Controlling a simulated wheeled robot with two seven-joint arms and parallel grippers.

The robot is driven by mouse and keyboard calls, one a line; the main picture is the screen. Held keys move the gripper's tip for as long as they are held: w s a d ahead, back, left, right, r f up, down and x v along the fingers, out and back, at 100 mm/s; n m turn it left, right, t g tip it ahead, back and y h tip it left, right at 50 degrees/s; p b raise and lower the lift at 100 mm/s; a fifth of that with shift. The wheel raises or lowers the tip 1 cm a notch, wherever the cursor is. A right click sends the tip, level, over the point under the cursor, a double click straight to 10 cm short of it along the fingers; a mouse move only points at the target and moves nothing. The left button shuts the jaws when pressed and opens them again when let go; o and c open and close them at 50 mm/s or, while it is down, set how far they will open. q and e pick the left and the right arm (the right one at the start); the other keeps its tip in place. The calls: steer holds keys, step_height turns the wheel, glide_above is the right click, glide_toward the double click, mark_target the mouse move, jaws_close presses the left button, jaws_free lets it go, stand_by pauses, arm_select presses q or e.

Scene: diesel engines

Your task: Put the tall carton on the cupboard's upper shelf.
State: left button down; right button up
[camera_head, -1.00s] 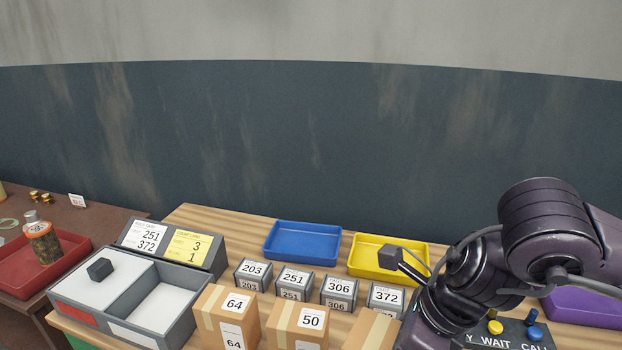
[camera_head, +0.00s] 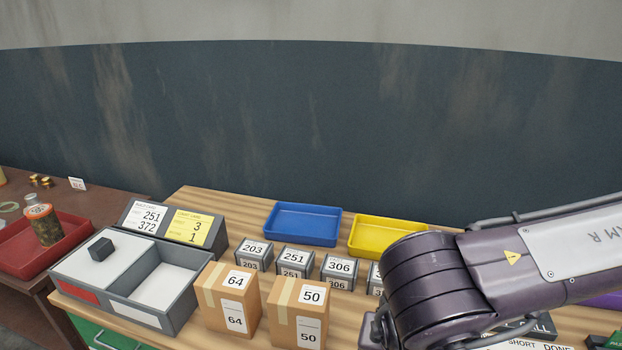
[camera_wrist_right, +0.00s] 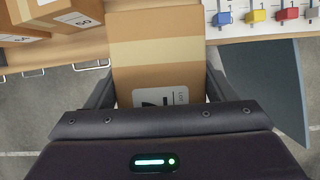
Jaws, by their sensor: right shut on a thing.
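My right gripper (camera_wrist_right: 160,88) is shut on a brown carton (camera_wrist_right: 155,52) with a pale tape band and a white label. The label is partly hidden by the gripper, so its number cannot be read. The carton appears beyond the table's front edge, above the floor, in the right wrist view. In the head view my right arm hides the held carton or it is out of frame. Two other brown cartons, 64 (camera_head: 212,297) and 50 (camera_head: 283,317), stand on the table. No cupboard shelf can be made out. My left gripper is not in view.
Small grey boxes, including 251 (camera_head: 295,259), stand behind the cartons. Blue (camera_head: 301,225) and yellow (camera_head: 384,236) trays lie at the back. A grey two-part bin (camera_head: 125,290) is at left. A blue-grey panel (camera_wrist_right: 268,88) is right of the held carton.

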steer(key=d+f+m+g+h, duration=0.1)
steer(key=f+m+g, duration=0.1)
steer(key=m, duration=0.4)
steer(key=f+m+g+h+b, duration=0.1)
steer(key=f+m+g, duration=0.1)
steer(key=m, duration=0.4)
steer(key=d+f+m+g+b, duration=0.1)
steer(key=f+m+g, duration=0.1)
steer(key=m, duration=0.4)
steer(key=shift+s+d+f+m+h, duration=0.2)
steer(key=shift+d+f+m+h, duration=0.1)
steer(key=shift+d+h, duration=0.1)
steer(key=d+f+m+g+y, duration=0.1)
steer(key=m, duration=0.3)
steer(key=d+f+m+g+y+b, duration=0.1)
steer(key=m, duration=0.4)
steer(key=d+f+m+g+y, duration=0.1)
steer(key=m+y, duration=0.1)
steer(key=m, duration=0.2)
steer(key=shift+s+d+f+m+b, duration=0.1)
steer(key=shift+d+f+m+b, duration=0.15)
steer(key=shift+f+m+b, duration=0.15)
